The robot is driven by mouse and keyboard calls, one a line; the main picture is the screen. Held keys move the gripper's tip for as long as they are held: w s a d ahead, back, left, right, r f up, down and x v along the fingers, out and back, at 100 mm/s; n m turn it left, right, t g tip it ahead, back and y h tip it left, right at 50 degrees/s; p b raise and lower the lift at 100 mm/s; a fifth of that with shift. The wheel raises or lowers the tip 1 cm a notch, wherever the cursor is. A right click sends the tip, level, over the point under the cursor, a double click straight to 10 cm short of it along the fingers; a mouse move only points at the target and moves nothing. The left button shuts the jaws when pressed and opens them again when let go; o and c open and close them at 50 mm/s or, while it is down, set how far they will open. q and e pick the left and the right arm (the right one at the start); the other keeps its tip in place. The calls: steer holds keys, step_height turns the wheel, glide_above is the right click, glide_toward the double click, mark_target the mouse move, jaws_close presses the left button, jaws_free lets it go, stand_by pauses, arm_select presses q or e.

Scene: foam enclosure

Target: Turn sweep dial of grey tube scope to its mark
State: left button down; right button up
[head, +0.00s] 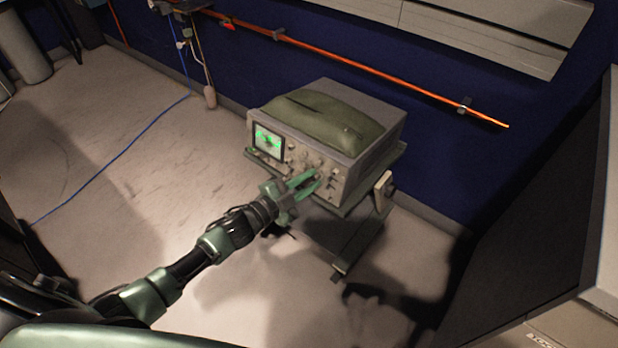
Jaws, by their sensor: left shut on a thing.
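The grey tube scope (383,147) sits on a small stand in the middle of the head view, with a lit green screen (268,141) at the left of its front panel. Several knobs fill the panel to the right of the screen. My left gripper (316,178) is at the panel's lower middle, its green fingers shut on a dial there. The fingers hide most of that dial, and its mark cannot be made out. My right gripper is not in view.
A green pouch (325,120) lies on top of the scope. The stand (357,240) has a tilted tray and a leg on the floor. An orange pipe (370,75) runs along the blue wall behind. A blue cable (110,160) crosses the floor at left. A dark panel (530,200) stands at right.

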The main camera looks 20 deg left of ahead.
arm_select(q)
steer(key=shift+m+p, duration=0.3)
steer(key=shift+m, duration=0.9)
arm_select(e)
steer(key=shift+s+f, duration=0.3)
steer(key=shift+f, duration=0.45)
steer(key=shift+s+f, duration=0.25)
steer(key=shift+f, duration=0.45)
arm_select(q)
steer(key=c, duration=1.3)
jaws_free()
steer(key=shift+s+a, duration=0.1)
steer(key=shift+s, duration=0.1)
steer(key=p+v, duration=0.1)
steer(key=v, duration=0.6)
steer(key=shift+s+a+r, duration=0.1)
steer(key=shift+s+a, duration=0.05)
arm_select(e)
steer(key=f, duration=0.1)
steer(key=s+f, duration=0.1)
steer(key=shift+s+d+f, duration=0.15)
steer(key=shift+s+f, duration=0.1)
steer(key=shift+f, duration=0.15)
